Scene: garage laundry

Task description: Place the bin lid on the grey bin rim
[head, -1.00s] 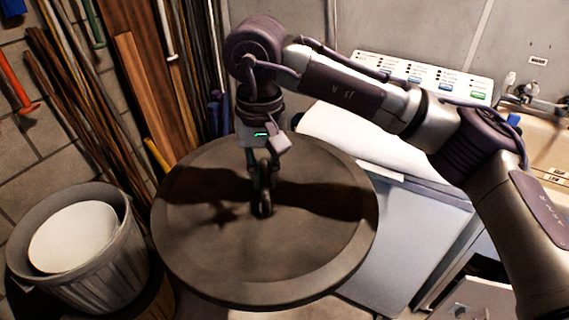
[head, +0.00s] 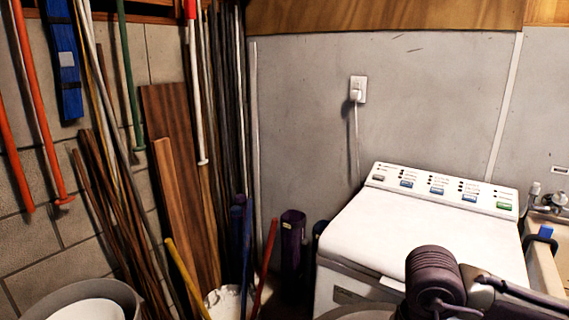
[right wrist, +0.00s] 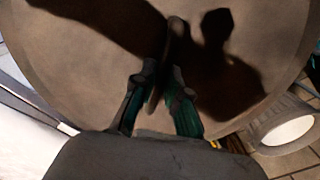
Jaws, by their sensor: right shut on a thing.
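The bin lid (right wrist: 80,60) is a broad grey-brown disc that fills most of the right wrist view. My right gripper (right wrist: 160,85) is shut on its upright handle in the middle. In the head view only a sliver of the lid (head: 358,314) shows at the bottom edge, and the right gripper is out of frame below. The grey bin (head: 122,292) stands at the lower left of the head view, partly cut off, with a round white surface inside. The bin (right wrist: 262,112) also shows at the right of the right wrist view, apart from the lid. My left gripper is not in view.
A white washing machine (head: 420,235) stands right of centre, with a sink (head: 548,262) beside it. Poles and wooden boards (head: 180,130) lean on the left wall. A white bag (head: 225,302) and a red pole (head: 265,265) stand between bin and machine.

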